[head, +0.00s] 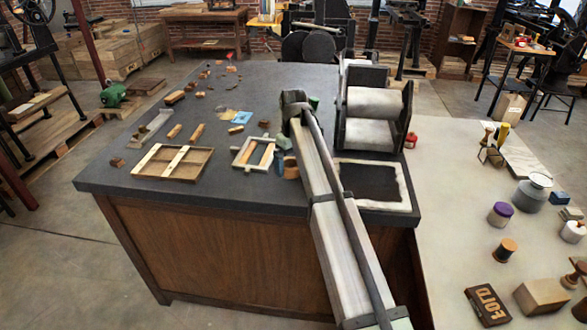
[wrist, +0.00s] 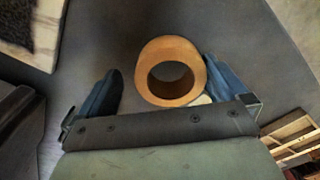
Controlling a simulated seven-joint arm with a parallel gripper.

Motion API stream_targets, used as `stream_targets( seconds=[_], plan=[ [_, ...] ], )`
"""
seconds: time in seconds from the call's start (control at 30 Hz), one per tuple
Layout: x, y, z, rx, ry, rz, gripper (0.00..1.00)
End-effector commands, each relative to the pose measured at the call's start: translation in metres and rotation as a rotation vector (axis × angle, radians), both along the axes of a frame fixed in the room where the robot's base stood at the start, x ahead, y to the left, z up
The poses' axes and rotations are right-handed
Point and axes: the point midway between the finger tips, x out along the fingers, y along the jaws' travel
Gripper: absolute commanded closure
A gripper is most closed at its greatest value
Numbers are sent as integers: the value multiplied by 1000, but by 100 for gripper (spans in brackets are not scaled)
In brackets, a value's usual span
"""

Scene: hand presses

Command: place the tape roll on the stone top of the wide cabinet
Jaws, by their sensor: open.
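The tape roll, an orange-tan ring with an open middle (wrist: 200,72), shows in the wrist view over the dark stone top. My gripper (wrist: 162,70) is open, with one blue-grey finger on each side of the roll. The right finger is close to the roll and there is a gap at the left one. The wide cabinet has a dark stone top (head: 290,82) and a brown wooden body. I cannot tell whether the roll rests fully on the stone.
A wooden tray (head: 172,177) and a pale frame (head: 240,160) lie left of my arm. A roller press (head: 372,105) and a pale-rimmed black slab (head: 372,182) are to its right. Small pieces are scattered across the top. A pale table (head: 450,200) with jars stands at right.

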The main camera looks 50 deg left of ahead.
Motion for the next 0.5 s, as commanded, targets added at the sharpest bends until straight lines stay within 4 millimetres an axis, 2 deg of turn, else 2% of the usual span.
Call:
stream_targets(
  seconds=[0.2,0.5],
  plan=[
    [0,1,44,2,-1,0,0],
    [0,1,86,1,0,0,0]
  ],
)
